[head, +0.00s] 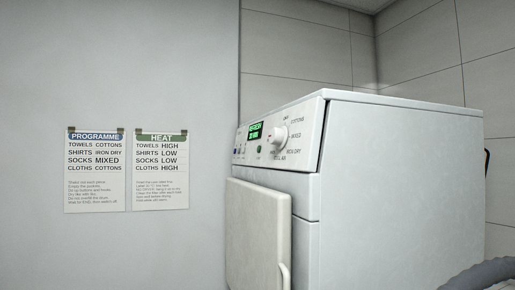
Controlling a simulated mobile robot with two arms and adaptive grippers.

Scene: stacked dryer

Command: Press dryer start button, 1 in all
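The white dryer (400,190) stands on the right, its front turned to the left and seen at a steep angle. Its control panel (268,158) carries a lit green display (255,131), a white round programme knob (279,135) and a few small buttons (240,149) at the left end. A small round dark button (259,149) sits below the display. Which one is the start button is too small to read. Neither of my grippers is in view.
Two cards hang on the grey wall at left: a "PROGRAMME" card (95,170) and a "HEAT" card (160,170), listing settings for towels, shirts, socks and cloths. A grey curved shape (482,276) shows at the bottom right. Tiled walls stand behind the dryer.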

